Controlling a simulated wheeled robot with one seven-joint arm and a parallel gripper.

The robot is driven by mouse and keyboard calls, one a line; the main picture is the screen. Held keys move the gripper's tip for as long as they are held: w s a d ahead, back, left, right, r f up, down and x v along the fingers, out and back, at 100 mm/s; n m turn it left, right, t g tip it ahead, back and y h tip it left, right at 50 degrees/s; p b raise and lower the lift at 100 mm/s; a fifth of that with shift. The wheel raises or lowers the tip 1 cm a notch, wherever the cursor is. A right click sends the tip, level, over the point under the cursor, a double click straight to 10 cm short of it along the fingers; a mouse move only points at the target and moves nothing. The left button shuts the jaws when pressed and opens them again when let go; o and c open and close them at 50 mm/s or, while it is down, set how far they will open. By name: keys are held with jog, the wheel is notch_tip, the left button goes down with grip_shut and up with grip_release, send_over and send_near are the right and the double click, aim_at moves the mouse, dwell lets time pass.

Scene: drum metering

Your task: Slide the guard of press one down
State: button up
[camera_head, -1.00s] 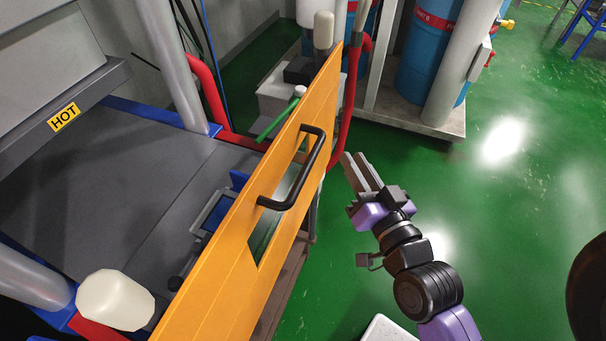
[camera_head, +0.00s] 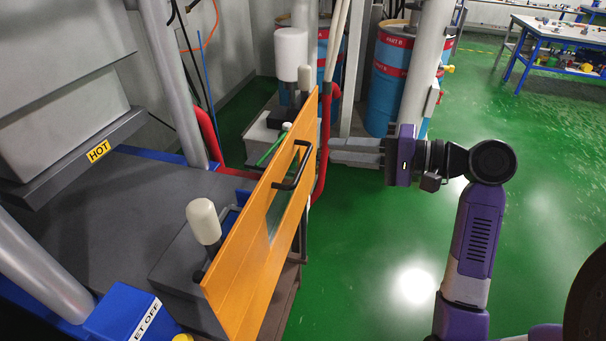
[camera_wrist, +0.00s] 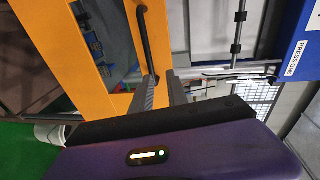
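The guard of press one is an orange panel (camera_head: 245,262) with a window and a black bar handle (camera_head: 298,168). It stands upright at the front of the press, and its upper edge slants across the head view. The panel (camera_wrist: 68,22) and handle (camera_wrist: 147,40) also fill the upper left of the wrist view. My gripper (camera_head: 332,150) is level, to the right of the handle, with its fingers pointing left. In the wrist view my gripper (camera_wrist: 158,84) shows a gap between its fingers. The handle's lower end appears in line with that gap; contact cannot be told.
A red tube (camera_head: 323,150) runs close to the fingertips. Blue drums (camera_head: 390,85) and a grey post (camera_head: 424,60) stand behind. A blue sign reading PRESS ONE (camera_wrist: 300,50) is at the right of the wrist view. The green floor (camera_head: 365,250) at the front is clear.

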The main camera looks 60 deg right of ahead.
aim_at(303, 160)
jog(key=shift+g+y, duration=0.5)
jog(key=shift+y, duration=0.1)
jog(key=shift+w+a+f+p, duration=0.25)
jog(key=shift+w+a+f, duration=0.25)
jog(key=shift+w+a, duration=0.45)
jog(key=shift+w+a+f+p, duration=0.25)
jog(key=shift+w+a+f, duration=0.25)
jog(key=shift+w, duration=0.7)
jog(key=shift+w+a+f+p, duration=0.25)
jog(key=shift+w+a+f, duration=0.2)
jog(key=shift+w+a, duration=0.5)
jog(key=shift+w+d, duration=0.15)
jog(key=shift+d, duration=0.1)
grip_shut()
